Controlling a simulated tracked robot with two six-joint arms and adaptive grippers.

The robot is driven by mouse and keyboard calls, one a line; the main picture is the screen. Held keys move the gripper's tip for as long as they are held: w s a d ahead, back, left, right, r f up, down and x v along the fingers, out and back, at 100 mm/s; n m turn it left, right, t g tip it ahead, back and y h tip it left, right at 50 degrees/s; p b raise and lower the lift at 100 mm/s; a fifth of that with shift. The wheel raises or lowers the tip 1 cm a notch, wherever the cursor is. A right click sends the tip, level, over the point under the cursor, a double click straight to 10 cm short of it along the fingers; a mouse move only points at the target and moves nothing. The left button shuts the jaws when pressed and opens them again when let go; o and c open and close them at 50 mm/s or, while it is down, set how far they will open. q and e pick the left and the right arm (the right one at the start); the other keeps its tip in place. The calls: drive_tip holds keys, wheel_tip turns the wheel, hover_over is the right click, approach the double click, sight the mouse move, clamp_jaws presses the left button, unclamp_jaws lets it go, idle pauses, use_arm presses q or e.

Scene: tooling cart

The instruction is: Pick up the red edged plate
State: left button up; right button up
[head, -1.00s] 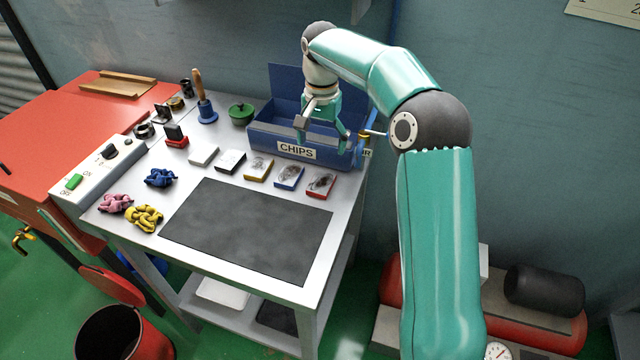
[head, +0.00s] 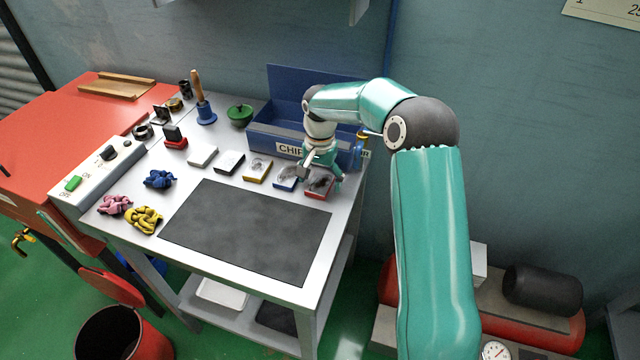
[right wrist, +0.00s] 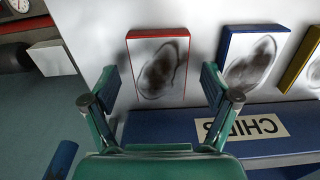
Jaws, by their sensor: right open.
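The red edged plate (head: 320,188) lies flat on the cart top, at the right end of a row of plates. In the right wrist view the red edged plate (right wrist: 158,68) shows a grey smudged face and lies between and beyond the fingertips. My right gripper (head: 320,182) is open above it, pointing down, and partly covers it in the head view. In the right wrist view the open fingers (right wrist: 158,85) stand on either side of the plate, with nothing held. My left gripper is not in view.
The blue edged plate (head: 286,177) lies close beside it, then the yellow edged plate (head: 257,169). The blue CHIPS box (head: 270,140) stands just behind. A dark mat (head: 245,230) covers the front of the cart top. Knotted ropes (head: 145,219) lie at the left.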

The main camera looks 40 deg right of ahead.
drive_tip(key=c, duration=1.6)
clamp_jaws()
drive_tip(key=shift+r, duration=0.2)
